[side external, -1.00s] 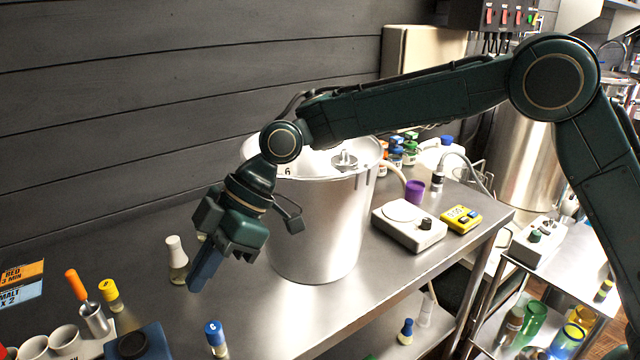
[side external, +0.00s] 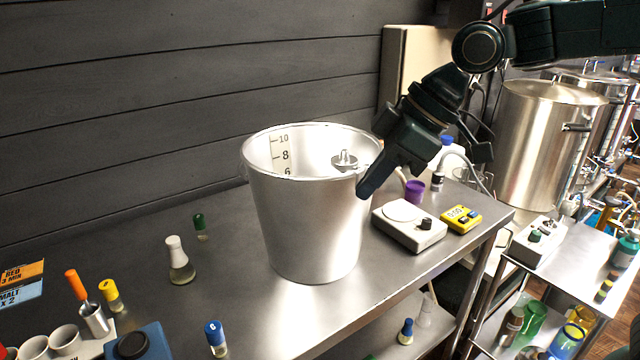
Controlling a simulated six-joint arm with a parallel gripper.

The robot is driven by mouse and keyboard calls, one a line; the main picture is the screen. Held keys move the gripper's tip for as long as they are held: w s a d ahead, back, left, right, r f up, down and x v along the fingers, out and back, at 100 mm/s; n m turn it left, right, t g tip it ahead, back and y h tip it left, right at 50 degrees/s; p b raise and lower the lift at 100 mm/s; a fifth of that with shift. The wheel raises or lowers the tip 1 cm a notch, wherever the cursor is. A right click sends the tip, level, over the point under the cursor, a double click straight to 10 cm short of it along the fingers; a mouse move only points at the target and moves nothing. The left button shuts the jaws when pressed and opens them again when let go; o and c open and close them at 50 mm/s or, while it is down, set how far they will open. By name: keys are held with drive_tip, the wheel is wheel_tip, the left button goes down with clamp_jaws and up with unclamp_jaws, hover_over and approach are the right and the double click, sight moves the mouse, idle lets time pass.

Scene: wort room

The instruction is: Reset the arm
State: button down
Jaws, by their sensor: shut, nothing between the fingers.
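My gripper (side external: 368,187) is at the right side of the large metal bucket (side external: 312,225), its fingers pointing down and to the left. The fingers are shut with nothing held. In the picture they overlap the bucket's right rim; I cannot tell whether they touch it. The bucket stands upright on the steel table (side external: 215,285), with scale marks inside its wall and a small metal fitting (side external: 345,160) showing at its rim.
A white stirrer plate (side external: 408,228), a yellow meter (side external: 461,218) and a purple cup (side external: 414,191) stand right of the bucket. Flasks and vials, such as the white-topped flask (side external: 179,260), stand at left. A steel kettle (side external: 540,145) is behind right.

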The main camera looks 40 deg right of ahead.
drive_tip(key=s+d+f+m+h, duration=0.2)
drive_tip(key=s+d+m, duration=0.2)
drive_tip(key=s+d, duration=0.4)
drive_tip(key=s+d+f+m+t+h, duration=0.1)
drive_tip(key=s+d+f+m+h, duration=0.1)
drive_tip(key=s+d+m, duration=0.3)
drive_tip(key=s+d, duration=0.3)
drive_tip(key=s, duration=0.3)
drive_tip(key=shift+d, duration=0.3)
